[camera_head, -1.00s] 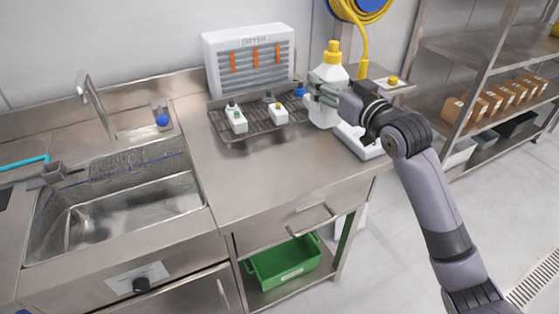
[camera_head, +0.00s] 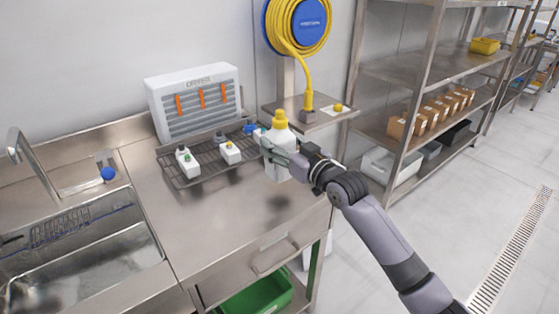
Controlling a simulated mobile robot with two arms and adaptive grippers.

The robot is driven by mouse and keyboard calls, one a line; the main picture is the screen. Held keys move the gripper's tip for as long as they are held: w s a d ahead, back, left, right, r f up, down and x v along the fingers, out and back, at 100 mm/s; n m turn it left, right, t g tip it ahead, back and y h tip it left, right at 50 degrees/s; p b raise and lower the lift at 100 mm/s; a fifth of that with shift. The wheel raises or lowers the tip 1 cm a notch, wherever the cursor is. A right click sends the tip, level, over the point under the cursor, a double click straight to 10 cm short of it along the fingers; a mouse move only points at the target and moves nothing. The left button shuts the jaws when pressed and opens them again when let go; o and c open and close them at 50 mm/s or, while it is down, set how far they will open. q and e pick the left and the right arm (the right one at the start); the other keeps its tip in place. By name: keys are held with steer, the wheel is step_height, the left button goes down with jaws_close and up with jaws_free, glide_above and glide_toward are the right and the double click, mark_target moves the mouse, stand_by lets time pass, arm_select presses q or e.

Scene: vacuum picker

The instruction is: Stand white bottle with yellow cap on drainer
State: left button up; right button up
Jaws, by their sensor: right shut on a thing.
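The white bottle with the yellow cap (camera_head: 279,160) is upright, just right of the drainer. My right gripper (camera_head: 277,152) is shut on it from the right, around its upper body. A dark shadow on the counter in front of it suggests that it is held above the surface. The drainer (camera_head: 209,162) is a dark wire rack on the steel counter, in front of the white dryer panel. Small white bottles stand at its left (camera_head: 187,163) and middle (camera_head: 230,153), and blue-topped items are at its back right. My left gripper is not in view.
The dryer panel (camera_head: 193,100) stands behind the drainer. A sink (camera_head: 85,262) is at the left. A small wall shelf (camera_head: 320,117) and a yellow hose reel (camera_head: 297,27) are behind the bottle. The front counter is clear. A shelving rack stands at the right.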

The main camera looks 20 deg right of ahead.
steer(key=shift+f, duration=2.45)
steer(key=shift+f, duration=0.15)
steer(key=o, duration=1.6)
steer(key=shift+s+d, duration=0.1)
steer(key=shift+s, duration=0.25)
steer(key=b+v, duration=0.1)
steer(key=v, duration=1)
steer(key=shift+s, duration=0.2)
